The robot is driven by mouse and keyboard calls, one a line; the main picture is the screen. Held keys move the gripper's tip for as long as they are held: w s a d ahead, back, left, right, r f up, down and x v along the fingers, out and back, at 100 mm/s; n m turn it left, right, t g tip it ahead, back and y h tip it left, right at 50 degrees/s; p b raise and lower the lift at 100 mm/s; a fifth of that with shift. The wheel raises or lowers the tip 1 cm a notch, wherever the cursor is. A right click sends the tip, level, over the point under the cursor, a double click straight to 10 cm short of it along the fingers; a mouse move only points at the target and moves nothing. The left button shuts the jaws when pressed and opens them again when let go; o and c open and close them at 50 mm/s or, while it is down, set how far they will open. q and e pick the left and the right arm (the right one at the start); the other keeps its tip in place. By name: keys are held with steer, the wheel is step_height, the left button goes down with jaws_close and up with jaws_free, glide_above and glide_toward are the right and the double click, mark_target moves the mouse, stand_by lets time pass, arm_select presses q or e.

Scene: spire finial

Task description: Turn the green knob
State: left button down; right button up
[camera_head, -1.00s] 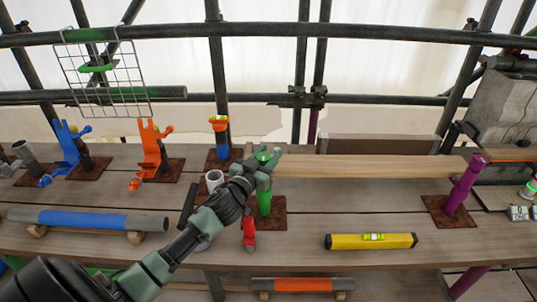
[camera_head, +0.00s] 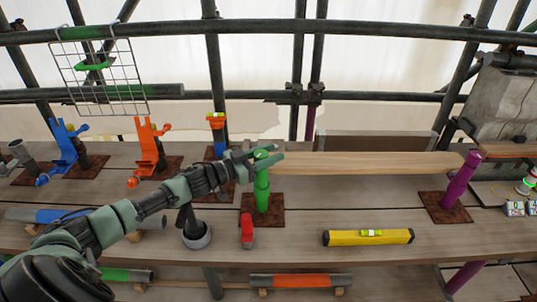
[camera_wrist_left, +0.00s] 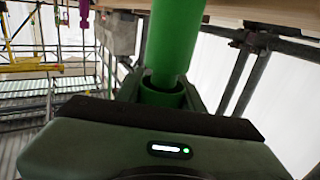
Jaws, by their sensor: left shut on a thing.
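The green post (camera_head: 262,188) stands upright on a rusty base plate in the middle of the bench. The green knob (camera_head: 262,154) is at its top, partly covered by my fingers. My left gripper (camera_head: 264,159) reaches in from the left and is shut around the knob at the post's top. In the left wrist view a green cylinder (camera_wrist_left: 176,40) rises between the fingers, with a green ring-like part (camera_wrist_left: 162,95) close to the palm. My right gripper is not in view.
A wooden plank (camera_head: 370,163) runs from the green post to a purple post (camera_head: 462,184). A yellow level (camera_head: 368,238), a red object (camera_head: 247,231) and a grey cup (camera_head: 197,238) are in front. Orange (camera_head: 148,150) and blue (camera_head: 65,150) stands are at left.

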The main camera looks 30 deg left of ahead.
arm_select(q)
steer(key=shift+s+d+m+g+h+b, duration=0.3)
steer(key=shift+m+g+h+b, duration=1.4)
steer(key=shift+g+b, duration=0.7)
steer(key=shift+s+d+m+g+h+b, duration=0.35)
steer(key=shift+m+g+h+b, duration=1.35)
steer(key=shift+b, duration=1.25)
steer(key=shift+s+d+m+g+h+b, duration=0.15)
steer(key=shift+s+m+g+h+b, duration=0.25)
steer(key=shift+m+g+h+b, duration=1.4)
steer(key=shift+r+g+y+b, duration=0.1)
steer(key=shift+g+y+b, duration=0.35)
steer(key=shift+b, duration=0.35)
steer(key=c, duration=0.9)
jaws_free()
